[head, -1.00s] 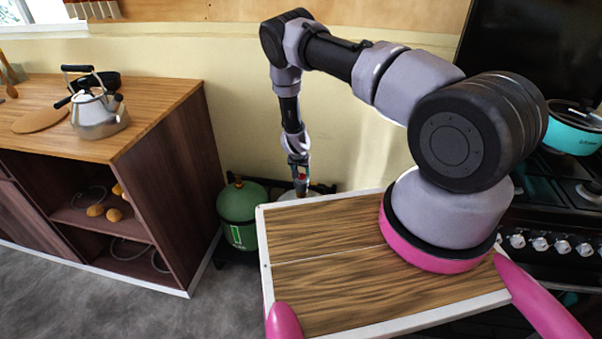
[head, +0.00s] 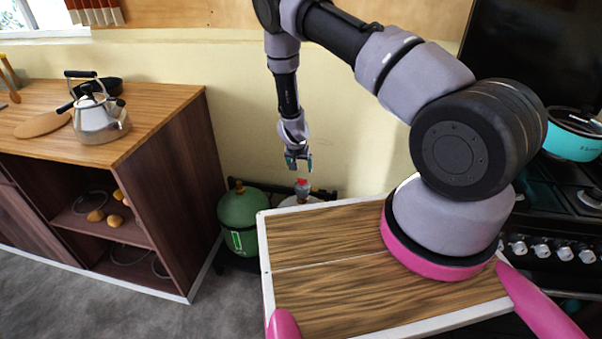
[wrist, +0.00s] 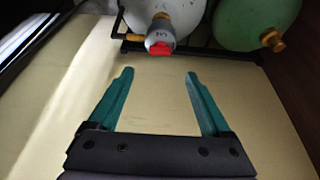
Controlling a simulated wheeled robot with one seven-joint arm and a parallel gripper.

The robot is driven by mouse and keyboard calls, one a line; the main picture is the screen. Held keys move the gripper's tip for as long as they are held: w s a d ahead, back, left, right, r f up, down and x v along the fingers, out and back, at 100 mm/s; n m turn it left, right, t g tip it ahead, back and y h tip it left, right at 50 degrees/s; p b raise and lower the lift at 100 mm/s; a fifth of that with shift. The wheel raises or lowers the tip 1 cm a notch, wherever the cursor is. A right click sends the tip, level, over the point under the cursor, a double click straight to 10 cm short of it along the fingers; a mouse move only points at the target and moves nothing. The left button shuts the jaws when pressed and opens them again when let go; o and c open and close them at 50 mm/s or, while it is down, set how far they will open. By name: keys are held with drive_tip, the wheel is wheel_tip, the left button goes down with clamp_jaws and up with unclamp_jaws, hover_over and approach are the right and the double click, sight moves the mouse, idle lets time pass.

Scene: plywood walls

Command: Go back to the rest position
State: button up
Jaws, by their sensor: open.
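My gripper (head: 298,163) hangs from the raised arm near the yellow wall, pointing down. Its two teal fingers are apart with nothing between them, as the wrist view also shows (wrist: 158,78). In the head view it is above a white gas cylinder (head: 302,199) with a red-capped valve (head: 302,184); a gap shows between fingertips and cap. In the wrist view the white cylinder (wrist: 178,18) and its red cap (wrist: 160,48) lie beyond the fingertips, untouched.
A green gas cylinder (head: 240,215) stands beside the white one in a dark rack. The wooden counter (head: 150,118) at the left holds a kettle (head: 98,118). A black stove (head: 565,205) with a teal pot (head: 572,138) stands at the right. The wall (head: 350,110) behind my gripper is bare.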

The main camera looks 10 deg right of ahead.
drive_tip(key=shift+s+a+r, duration=0.1)
drive_tip(key=shift+s+r, duration=0.1)
drive_tip(key=shift+r, duration=0.3)
